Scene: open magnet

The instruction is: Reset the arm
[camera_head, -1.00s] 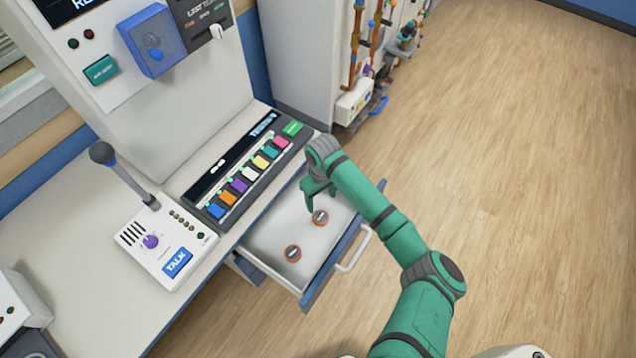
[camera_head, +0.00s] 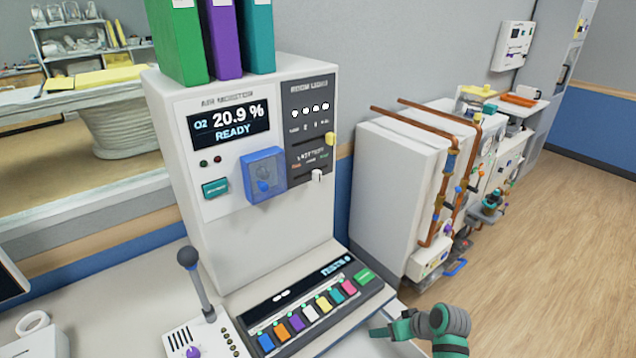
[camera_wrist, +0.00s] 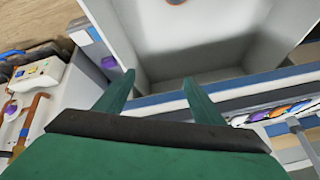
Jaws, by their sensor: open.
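My green gripper (camera_head: 384,331) shows at the bottom right of the head view, beside the right end of the console with coloured keys (camera_head: 318,309). In the wrist view my gripper (camera_wrist: 158,86) is open, its two fingers apart with nothing between them. It points over a pale open drawer (camera_wrist: 190,62). A round orange-brown piece (camera_wrist: 176,2) is partly visible in the drawer at the top edge of the wrist view. The drawer's inside is not visible in the head view.
A white monitor cabinet (camera_head: 250,225) with a display stands behind the console. To the right are a white cabinet with copper pipes (camera_head: 437,205) and open wooden floor (camera_head: 565,240).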

